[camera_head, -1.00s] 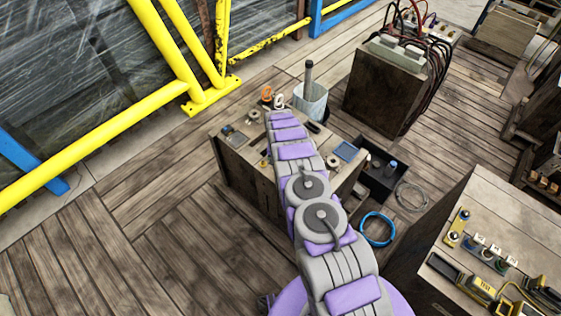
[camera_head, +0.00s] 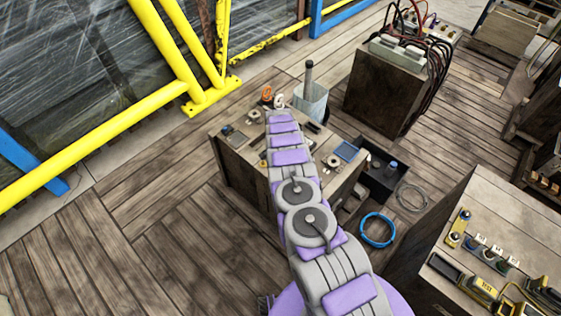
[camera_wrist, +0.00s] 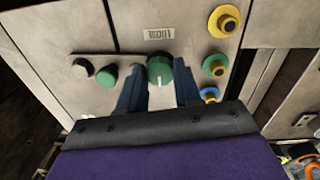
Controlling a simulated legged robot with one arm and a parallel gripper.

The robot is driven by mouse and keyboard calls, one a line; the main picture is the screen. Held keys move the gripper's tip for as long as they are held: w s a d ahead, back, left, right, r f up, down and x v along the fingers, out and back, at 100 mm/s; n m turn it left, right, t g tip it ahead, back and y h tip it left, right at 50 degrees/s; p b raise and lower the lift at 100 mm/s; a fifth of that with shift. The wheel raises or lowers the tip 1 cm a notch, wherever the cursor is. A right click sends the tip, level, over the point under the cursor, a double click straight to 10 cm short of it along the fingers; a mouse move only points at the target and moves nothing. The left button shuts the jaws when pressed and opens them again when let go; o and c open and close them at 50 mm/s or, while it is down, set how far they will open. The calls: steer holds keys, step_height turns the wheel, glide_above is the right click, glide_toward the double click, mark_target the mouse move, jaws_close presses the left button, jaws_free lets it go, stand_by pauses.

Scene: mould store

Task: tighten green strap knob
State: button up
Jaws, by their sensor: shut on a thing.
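The green knob (camera_wrist: 160,69) with a white pointer mark sits on a pale panel (camera_wrist: 200,110) in the wrist view. My gripper (camera_wrist: 159,72) has its two dark blue fingers on either side of the knob, shut on it. The pointer mark runs down the picture, toward my gripper's body. A smaller green button (camera_wrist: 107,76) and a white-grey button (camera_wrist: 83,68) are to the left. In the head view my arm reaches over the wooden cabinet (camera_head: 232,172); the gripper and knob cannot be made out there.
Yellow (camera_wrist: 225,22), green-yellow (camera_wrist: 215,65) and blue (camera_wrist: 210,94) round fittings stand close to the right of the knob. In the head view, a bucket (camera_head: 314,103) is behind the cabinet, and a black bin (camera_head: 384,187) and blue cable coil (camera_head: 377,230) are right of it.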

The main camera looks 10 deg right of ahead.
steer(key=shift+w+r, duration=0.15)
steer(key=shift+w, duration=0.05)
steer(key=o, duration=0.7)
steer(key=shift+c, duration=0.2)
steer(key=o, duration=0.4)
steer(key=shift+s+a, duration=0.1)
steer(key=shift+w+a+r+p, duration=0.1)
steer(key=shift+r+p, duration=0.3)
steer(key=shift+r, duration=2.45)
steer(key=shift+w+a+r+p, duration=0.15)
steer(key=shift+r+p, duration=0.3)
steer(key=shift+r, duration=2.35)
steer(key=shift+w+a+r+p, duration=0.1)
steer(key=shift+r+p, duration=0.3)
steer(key=shift+r, duration=2.45)
